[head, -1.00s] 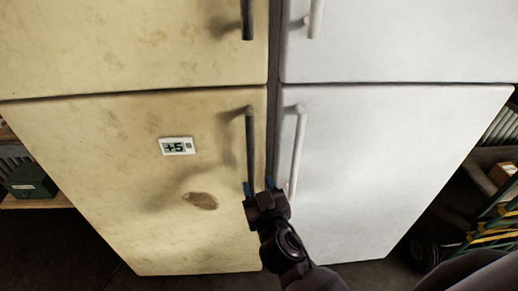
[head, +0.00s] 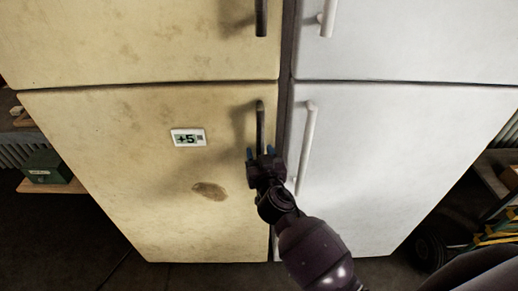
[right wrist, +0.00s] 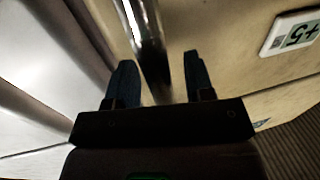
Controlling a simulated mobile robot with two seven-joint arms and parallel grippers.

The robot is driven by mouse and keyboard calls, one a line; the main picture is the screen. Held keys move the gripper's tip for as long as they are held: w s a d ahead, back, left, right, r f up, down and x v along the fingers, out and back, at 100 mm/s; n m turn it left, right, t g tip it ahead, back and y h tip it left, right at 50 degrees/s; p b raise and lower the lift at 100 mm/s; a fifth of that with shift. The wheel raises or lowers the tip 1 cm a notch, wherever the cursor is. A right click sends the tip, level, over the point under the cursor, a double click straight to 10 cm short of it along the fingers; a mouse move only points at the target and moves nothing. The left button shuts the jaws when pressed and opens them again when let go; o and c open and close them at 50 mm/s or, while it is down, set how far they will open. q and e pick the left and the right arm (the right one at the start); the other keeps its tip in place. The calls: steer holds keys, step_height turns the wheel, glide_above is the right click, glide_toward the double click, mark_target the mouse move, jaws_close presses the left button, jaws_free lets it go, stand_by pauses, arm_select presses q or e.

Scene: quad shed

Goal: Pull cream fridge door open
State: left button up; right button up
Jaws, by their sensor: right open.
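The cream fridge (head: 140,170) stands on the left, stained, its lower door looking shut. Its dark vertical handle (head: 260,125) is near the door's right edge. My right gripper (head: 262,152) is open at the handle's lower part, its blue fingertips on either side of it in the head view. In the right wrist view the shiny handle (right wrist: 148,45) runs between the two blue fingers (right wrist: 157,78). I cannot tell whether the fingers touch it. The gripper hides the handle's lower end in the head view. My left gripper is not in view.
A white fridge (head: 390,160) with a white handle (head: 306,145) stands close on the right, a narrow gap between. A "+5" display (head: 188,138) is on the cream door. A green box (head: 46,167) is on a low shelf at left. Dark floor lies in front.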

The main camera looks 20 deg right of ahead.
steer(key=shift+w+d, duration=0.1)
steer(key=shift+w, duration=0.7)
jaws_close()
